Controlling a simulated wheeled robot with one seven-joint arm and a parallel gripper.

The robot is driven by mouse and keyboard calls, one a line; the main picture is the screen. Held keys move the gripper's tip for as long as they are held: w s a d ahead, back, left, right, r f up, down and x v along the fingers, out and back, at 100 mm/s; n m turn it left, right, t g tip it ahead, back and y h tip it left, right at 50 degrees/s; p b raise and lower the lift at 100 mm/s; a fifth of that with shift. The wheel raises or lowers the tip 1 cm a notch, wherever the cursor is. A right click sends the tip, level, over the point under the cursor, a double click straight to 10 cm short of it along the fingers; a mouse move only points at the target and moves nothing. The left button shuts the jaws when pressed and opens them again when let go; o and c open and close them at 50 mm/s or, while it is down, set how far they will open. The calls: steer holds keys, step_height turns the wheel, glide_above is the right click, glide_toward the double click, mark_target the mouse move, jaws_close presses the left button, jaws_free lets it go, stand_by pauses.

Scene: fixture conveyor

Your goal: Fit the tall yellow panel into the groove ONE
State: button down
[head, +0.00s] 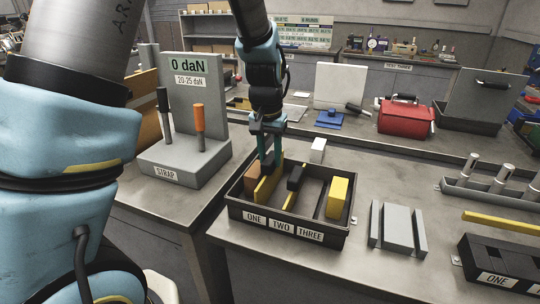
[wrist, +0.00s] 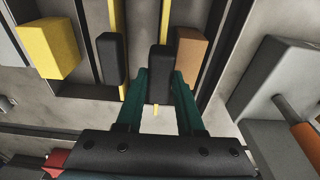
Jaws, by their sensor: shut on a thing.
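The tall yellow panel (head: 267,186) stands upright inside the dark tray (head: 235,207), behind the ONE label (head: 255,219) on its front wall. My gripper (head: 268,158) is over the panel and shut on its black handle; in the wrist view the handle (wrist: 158,72) sits between the fingers, with the yellow edge (wrist: 165,18) running beyond it. The panel's lower edge is hidden by the tray wall, so I cannot tell how deep it sits in groove ONE. A second, lower yellow panel (head: 290,200) with a black handle (head: 295,178) stands by label TWO (head: 282,227).
A brown block (head: 252,171) is close beside the held panel. A yellow block (head: 337,197) stands at the tray's right. A grey slotted block (head: 397,228) and a black fixture (head: 500,265) marked ONE lie further right. A grey strap stand (head: 185,160) is at left.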

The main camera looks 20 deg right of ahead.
steer(key=shift+f, duration=0.25)
stand_by(0.4)
steer(key=shift+c, duration=2.2)
jaws_free()
step_height(320, 180, up, 11)
steer(key=s+a+b, duration=0.1)
steer(key=b, duration=0.2)
steer(key=s+a+f+n, duration=0.1)
steer(key=a+f+n, duration=0.2)
steer(key=a, duration=1.1)
steer(key=s+a+f+n, duration=0.1)
steer(key=a+f+n, duration=0.3)
steer(key=a, duration=1.1)
step_height(320, 180, down, 3)
steer(key=shift+s+t+y, duration=0.3)
steer(key=shift+s+y, duration=0.05)
steer(key=shift+y, duration=0.05)
